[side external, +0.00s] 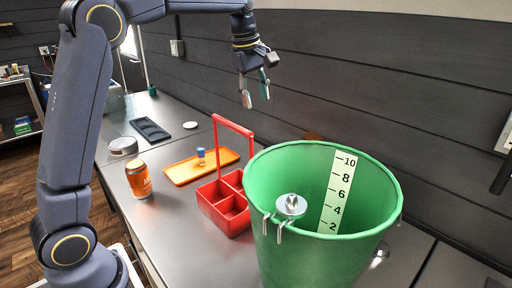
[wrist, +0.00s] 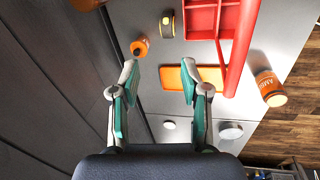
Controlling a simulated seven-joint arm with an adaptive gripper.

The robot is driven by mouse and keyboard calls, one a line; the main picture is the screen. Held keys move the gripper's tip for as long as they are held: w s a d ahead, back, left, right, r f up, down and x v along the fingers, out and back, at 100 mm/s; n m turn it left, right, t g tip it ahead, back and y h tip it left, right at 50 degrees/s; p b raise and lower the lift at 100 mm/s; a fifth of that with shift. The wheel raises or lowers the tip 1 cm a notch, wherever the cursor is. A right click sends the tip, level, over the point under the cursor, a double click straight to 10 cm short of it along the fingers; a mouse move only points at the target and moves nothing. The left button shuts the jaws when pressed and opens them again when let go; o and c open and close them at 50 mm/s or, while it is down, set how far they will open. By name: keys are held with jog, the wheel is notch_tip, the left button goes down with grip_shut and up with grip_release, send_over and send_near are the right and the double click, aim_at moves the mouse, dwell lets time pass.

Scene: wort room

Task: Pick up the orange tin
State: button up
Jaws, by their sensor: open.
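The orange tin (side external: 139,182) stands on the grey counter near its front edge, left of the orange tray. In the wrist view the tin (wrist: 266,86) is at the right, beyond the red caddy's handle, well outside my fingers. My gripper (side external: 257,95) is open and empty, high above the counter near the dark wall, pointing down.
A red caddy (side external: 226,207) with a tall handle and an orange tray (side external: 183,174) lie right of the tin. A large green bucket (side external: 276,222) stands at the front right. A round grey lidded container (side external: 122,146) and a dark tray (side external: 149,130) are behind the tin.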

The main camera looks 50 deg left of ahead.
jog(key=w+a+f, duration=0.1)
jog(key=f, duration=0.7)
jog(key=w+a+f+g, duration=0.1)
jog(key=w+f, duration=0.1)
jog(key=f, duration=0.5)
jog(key=w+a+f+g, duration=0.1)
jog(key=w+a+f, duration=0.1)
jog(key=f, duration=0.6)
jog(key=shift+a+f+n, duration=0.1)
jog(key=shift+f+n, duration=0.25)
jog(key=shift+n, duration=0.05)
jog(key=shift+a+f, duration=0.15)
jog(key=shift+f, duration=1.4)
jog(key=shift+a+f, duration=0.15)
jog(key=shift+f, duration=1.35)
grip_shut()
